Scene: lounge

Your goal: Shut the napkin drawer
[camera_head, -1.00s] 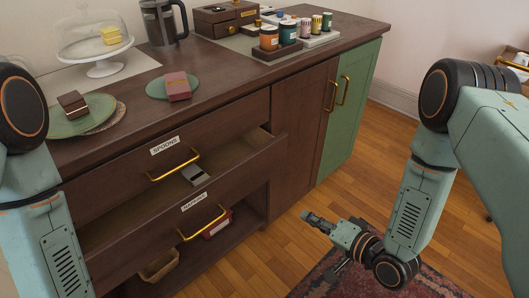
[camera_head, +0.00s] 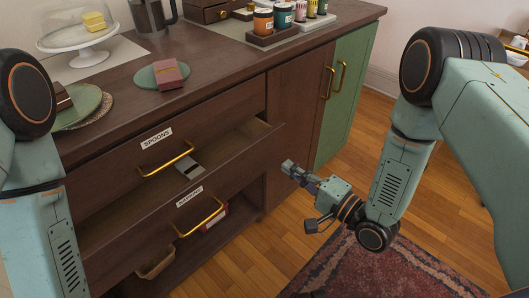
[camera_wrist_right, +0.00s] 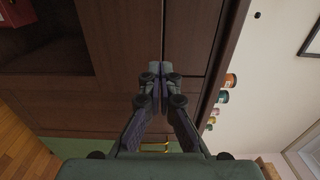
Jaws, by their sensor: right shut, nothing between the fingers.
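The napkin drawer (camera_head: 232,198) stands pulled out below the shut spoons drawer (camera_head: 223,113) in the dark wooden cabinet. Its front carries a NAPKINS label (camera_head: 189,196) and a brass handle (camera_head: 202,217). A grey item (camera_head: 190,170) lies inside it. My right gripper (camera_head: 288,167) is shut and empty, to the right of the open drawer front and apart from it in the head view. In the right wrist view its closed fingers (camera_wrist_right: 160,72) point at dark wood with a seam; whether they touch it I cannot tell. Only my left arm shows at the left edge; its gripper is out of view.
Below the drawer is an open shelf with a basket (camera_head: 156,264) and a red box (camera_head: 215,219). The countertop holds a cake stand (camera_head: 76,56), plates and several jars. Green cabinet doors (camera_head: 345,100) are at the right. A red rug (camera_head: 385,270) lies on the floor.

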